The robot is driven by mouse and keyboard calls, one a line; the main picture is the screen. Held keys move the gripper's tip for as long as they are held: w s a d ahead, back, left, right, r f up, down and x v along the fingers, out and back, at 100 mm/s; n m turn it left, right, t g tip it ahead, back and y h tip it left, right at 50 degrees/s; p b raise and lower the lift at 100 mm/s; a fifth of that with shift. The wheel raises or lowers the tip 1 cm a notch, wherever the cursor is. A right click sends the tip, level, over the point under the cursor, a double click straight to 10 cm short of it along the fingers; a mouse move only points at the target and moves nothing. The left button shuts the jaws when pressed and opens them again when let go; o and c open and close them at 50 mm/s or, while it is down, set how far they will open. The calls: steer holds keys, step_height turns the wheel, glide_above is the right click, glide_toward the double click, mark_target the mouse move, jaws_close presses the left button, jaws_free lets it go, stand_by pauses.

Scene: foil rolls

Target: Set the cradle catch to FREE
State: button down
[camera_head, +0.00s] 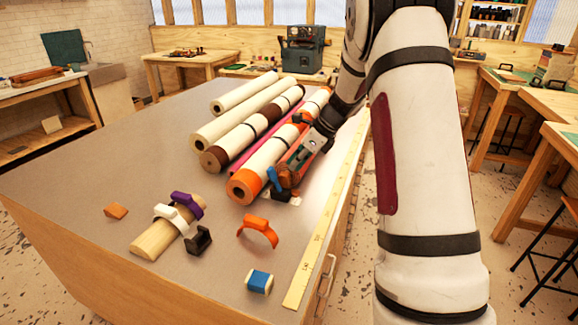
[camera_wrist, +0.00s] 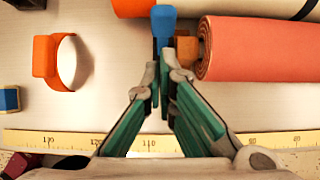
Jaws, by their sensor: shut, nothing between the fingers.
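The cradle catch appears to be the small blue lever (camera_head: 273,178) at the near end of the orange-ended roll (camera_head: 246,185). In the wrist view the blue lever (camera_wrist: 163,22) stands just beyond my fingertips, beside a brown-orange block (camera_wrist: 187,48) and a rolled reddish sheet (camera_wrist: 255,48). My gripper (camera_wrist: 164,65) is shut and empty, its teal fingers brought together close to the lever; I cannot tell whether they touch it. In the head view my gripper (camera_head: 283,183) is low over the table beside the roll's end. No FREE marking is readable, so the catch's setting is unclear.
Several pale rolls (camera_head: 243,95) lie to the left on the grey table (camera_head: 90,180). A yellow ruler (camera_head: 322,240) runs along the right edge.

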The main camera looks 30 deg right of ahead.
step_height(320, 180, up, 8)
steer(key=s+d, duration=0.1)
steer(key=s, duration=0.1)
steer(key=shift+d+b, duration=0.3)
steer(key=shift+b, duration=0.1)
